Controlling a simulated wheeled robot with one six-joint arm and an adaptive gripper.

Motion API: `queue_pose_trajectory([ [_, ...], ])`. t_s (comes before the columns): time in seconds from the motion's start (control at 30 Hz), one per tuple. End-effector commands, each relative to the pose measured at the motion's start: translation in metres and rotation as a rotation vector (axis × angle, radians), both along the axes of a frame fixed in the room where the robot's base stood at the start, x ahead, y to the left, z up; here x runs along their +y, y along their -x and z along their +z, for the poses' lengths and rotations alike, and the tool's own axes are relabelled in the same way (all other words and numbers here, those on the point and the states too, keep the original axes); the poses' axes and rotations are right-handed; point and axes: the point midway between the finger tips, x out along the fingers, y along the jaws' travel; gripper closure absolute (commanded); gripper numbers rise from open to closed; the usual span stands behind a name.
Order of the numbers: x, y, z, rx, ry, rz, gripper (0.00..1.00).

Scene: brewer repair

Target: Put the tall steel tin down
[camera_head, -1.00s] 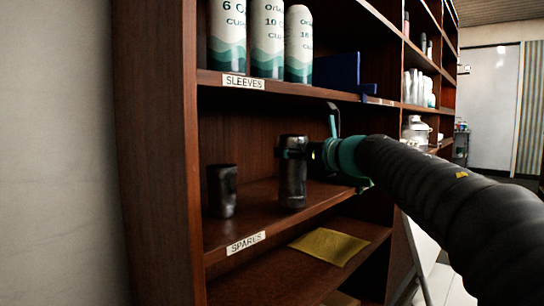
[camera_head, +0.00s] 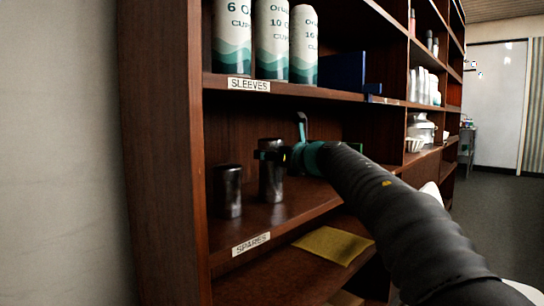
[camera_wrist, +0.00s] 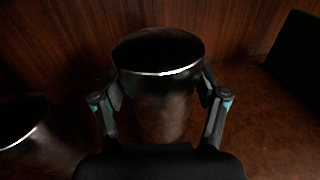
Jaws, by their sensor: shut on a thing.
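The tall steel tin (camera_head: 271,183) is dark, shiny and upright over the shelf labelled SPARES (camera_head: 306,196). My gripper (camera_head: 271,155) is shut on it near its top, reaching in from the right. In the wrist view the tin (camera_wrist: 160,98) stands between the two fingers of my gripper (camera_wrist: 160,112), its round dark top facing the camera. Its base is at or very near the shelf board; I cannot tell whether it touches. A shorter steel tin (camera_head: 228,190) stands on the same shelf to the left, a small gap away. It shows partly at the left of the wrist view (camera_wrist: 30,125).
Printed cup sleeves (camera_head: 271,42) and a blue box (camera_head: 343,72) stand on the shelf above. A yellow cloth or pad (camera_head: 333,245) lies on the shelf below. The wooden side panel (camera_head: 160,160) bounds the shelf at left.

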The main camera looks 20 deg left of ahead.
Motion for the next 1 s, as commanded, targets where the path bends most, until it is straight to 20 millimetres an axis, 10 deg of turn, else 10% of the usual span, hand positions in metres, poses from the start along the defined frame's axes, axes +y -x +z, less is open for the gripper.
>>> queue_pose_trajectory([
  [0.23, 0.000, 0.000, 0.000, 0.000, 0.000, 0.000, 0.71],
  [0.27, 0.000, 0.000, 0.000, 0.001, 0.001, 0.000, 0.20],
  [0.33, 0.000, 0.000, 0.000, 0.001, 0.001, 0.000, 0.03],
  [1.0, -0.029, 0.019, 0.001, 0.000, 0.000, -0.002, 0.02],
])
